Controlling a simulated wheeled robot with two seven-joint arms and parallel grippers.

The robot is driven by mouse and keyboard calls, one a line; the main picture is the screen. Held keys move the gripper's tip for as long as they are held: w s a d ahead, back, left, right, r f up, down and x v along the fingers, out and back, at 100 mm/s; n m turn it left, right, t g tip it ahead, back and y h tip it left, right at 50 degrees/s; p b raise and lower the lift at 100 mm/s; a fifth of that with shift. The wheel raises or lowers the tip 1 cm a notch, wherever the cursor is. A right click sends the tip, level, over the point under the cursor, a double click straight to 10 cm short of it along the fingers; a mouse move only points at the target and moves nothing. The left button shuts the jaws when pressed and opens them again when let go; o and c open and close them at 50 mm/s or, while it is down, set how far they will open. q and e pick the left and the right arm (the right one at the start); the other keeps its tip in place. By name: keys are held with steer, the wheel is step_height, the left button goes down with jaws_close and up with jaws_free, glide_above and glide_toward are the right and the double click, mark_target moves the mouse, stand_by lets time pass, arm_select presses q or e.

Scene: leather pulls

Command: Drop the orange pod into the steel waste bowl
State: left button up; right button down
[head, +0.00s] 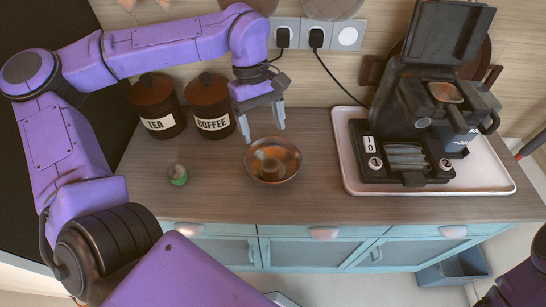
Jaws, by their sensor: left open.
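A round metal bowl (290,174), brownish and shiny, stands on the counter near the middle of the head view. A rounded orange-brown shape (272,165) shows inside it; I cannot tell whether it is the orange pod or a reflection. My left gripper (262,133) points down just behind and above the bowl, open, with nothing visible between its fingers. A pod with a green band (179,176) and pale top stands on the counter left of the bowl. My right gripper is out of view; only part of my right arm shows at the bottom right.
Tea (157,105) and coffee (209,105) canisters stand behind, left of my left gripper. A black coffee machine (400,110) with its lid raised stands on a white-rimmed tray (347,165) at right; a tan-orange insert (445,92) shows in it.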

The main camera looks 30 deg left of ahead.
arm_select(q)
steer(key=v, duration=0.7)
steer(key=shift+r, duration=0.2)
